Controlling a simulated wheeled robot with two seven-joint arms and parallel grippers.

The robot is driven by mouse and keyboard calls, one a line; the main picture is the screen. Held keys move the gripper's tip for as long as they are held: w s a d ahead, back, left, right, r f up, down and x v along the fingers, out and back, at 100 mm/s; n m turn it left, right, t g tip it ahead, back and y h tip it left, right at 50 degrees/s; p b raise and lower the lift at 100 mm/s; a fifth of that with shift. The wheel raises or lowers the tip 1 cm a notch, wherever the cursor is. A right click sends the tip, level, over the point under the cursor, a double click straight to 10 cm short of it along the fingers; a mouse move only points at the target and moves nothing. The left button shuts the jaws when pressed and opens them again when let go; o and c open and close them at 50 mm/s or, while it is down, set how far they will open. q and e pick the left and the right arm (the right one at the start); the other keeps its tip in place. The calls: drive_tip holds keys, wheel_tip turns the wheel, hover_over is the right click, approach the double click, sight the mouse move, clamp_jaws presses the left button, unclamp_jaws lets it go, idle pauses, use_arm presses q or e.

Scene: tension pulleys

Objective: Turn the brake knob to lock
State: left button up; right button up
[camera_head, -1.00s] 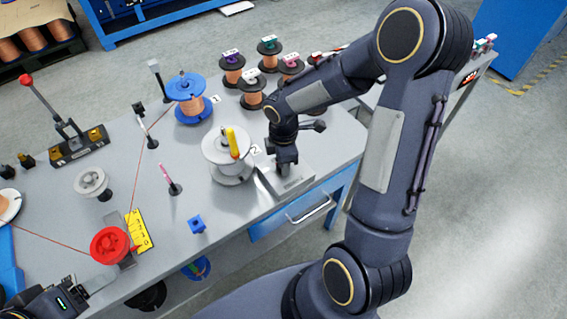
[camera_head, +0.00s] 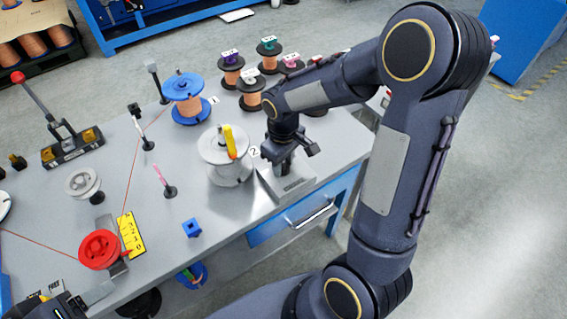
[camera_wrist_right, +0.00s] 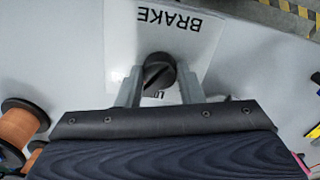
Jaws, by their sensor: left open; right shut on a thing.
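The black brake knob (camera_wrist_right: 158,72) sits on a light plate marked BRAKE (camera_wrist_right: 185,25), which reads upside down in the right wrist view. A second label beside the knob is mostly hidden. My right gripper (camera_wrist_right: 160,85) is shut on the knob, one finger on each side. The knob's raised bar runs diagonally in that view. In the head view the grey brake box (camera_head: 290,187) stands at the table's front edge, and my right wrist hides the knob. My left gripper (camera_head: 95,296) is open at the bottom left, partly cut off, near the red wheel (camera_head: 99,249).
A blue-flanged copper spool (camera_head: 186,98) and several small spools stand behind. A thin red wire crosses the left side.

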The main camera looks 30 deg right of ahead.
sight(283, 163)
drive_tip(key=shift+m+b, duration=0.3)
drive_tip(key=shift+m, duration=2)
drive_tip(key=shift+w, duration=0.1)
drive_tip(key=o, duration=1)
drive_tip(key=shift+c, duration=0.2)
drive_tip(key=shift+r, duration=0.1)
wheel_tip(283, 163, up, 8)
drive_tip(key=shift+f+p, duration=0.15)
drive_tip(key=shift+p, duration=0.25)
drive_tip(key=s+a+r+t+y+p, duration=0.1)
drive_tip(key=s+r, duration=0.3)
drive_tip(key=s, duration=0.4)
drive_tip(key=s+a+r+m+t+y+p, duration=0.1)
drive_tip(key=s+a+r+t+y+p, duration=0.1)
drive_tip(key=s, duration=0.7)
wheel_tip(283, 163, up, 3)
drive_tip(key=a+t, duration=0.1)
drive_tip(key=t, duration=0.1)
drive_tip(key=shift+s+f+t+y+p, duration=0.2)
drive_tip(key=shift+t+y+p, duration=0.1)
drive_tip(key=shift+y, duration=0.1)
